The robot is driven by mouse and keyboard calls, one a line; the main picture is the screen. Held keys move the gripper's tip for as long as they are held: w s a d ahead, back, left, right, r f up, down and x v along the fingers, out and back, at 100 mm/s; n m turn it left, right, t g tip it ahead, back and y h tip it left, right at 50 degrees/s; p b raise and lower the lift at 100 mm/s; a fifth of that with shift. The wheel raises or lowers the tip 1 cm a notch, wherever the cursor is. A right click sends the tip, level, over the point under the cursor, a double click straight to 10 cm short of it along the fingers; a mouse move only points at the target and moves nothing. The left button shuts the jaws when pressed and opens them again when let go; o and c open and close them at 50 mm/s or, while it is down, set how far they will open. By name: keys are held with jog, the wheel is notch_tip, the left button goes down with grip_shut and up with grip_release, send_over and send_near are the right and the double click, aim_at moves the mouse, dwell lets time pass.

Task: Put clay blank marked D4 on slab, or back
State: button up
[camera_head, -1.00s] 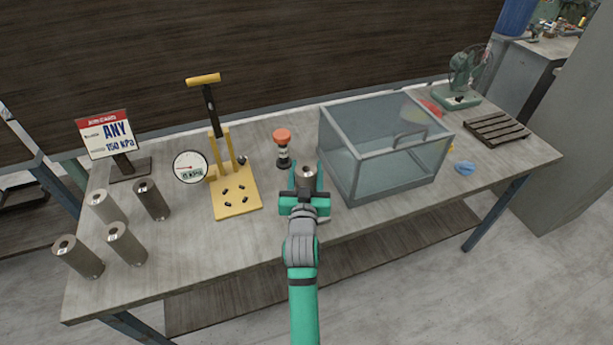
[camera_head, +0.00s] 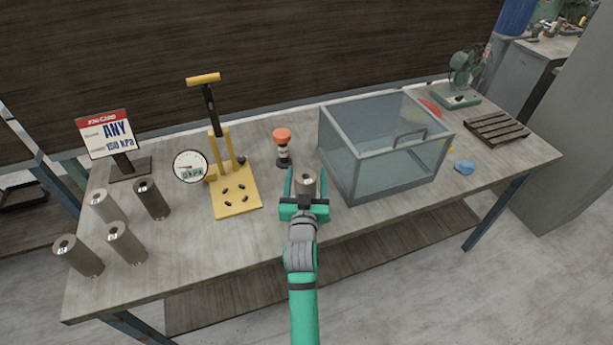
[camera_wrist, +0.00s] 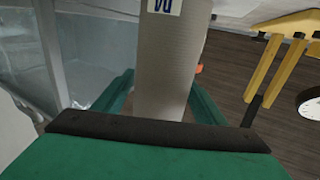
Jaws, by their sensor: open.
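A grey-brown cylindrical clay blank (camera_head: 306,184) stands between the fingers of my gripper (camera_head: 306,174), left of the glass box. My gripper is open around it. In the wrist view the blank (camera_wrist: 168,75) rises between my two green fingers (camera_wrist: 160,92). Its label shows blue lettering cut off by the top edge, so I cannot read the mark. My gripper hides its foot in the head view. Several similar blanks stand at the left of the table, one of them dark (camera_head: 151,199); their marks are too small to read. I cannot make out which surface is the slab.
A fan (camera_head: 462,80), slatted rack (camera_head: 497,128) and blue lump (camera_head: 464,167) are at right.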

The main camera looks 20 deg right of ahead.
jog(key=v, duration=1.2)
jog(key=s+a+f+n+y, duration=0.1)
jog(key=s+a+f+y, duration=0.1)
jog(key=s+a+f, duration=0.5)
jog(key=s+a+f+n+y, duration=0.2)
jog(key=s+a+f, duration=0.2)
jog(key=s, duration=0.8)
jog(key=s+a+y, duration=0.1)
jog(key=s+a, duration=0.1)
jog(key=s, duration=0.6)
jog(key=s+a+r+n+g+y, duration=0.1)
jog(key=s+a, duration=0.1)
jog(key=s, duration=0.7)
jog(key=shift+a+r, duration=0.15)
jog(key=shift+r, duration=0.2)
jog(key=shift+s, duration=0.2)
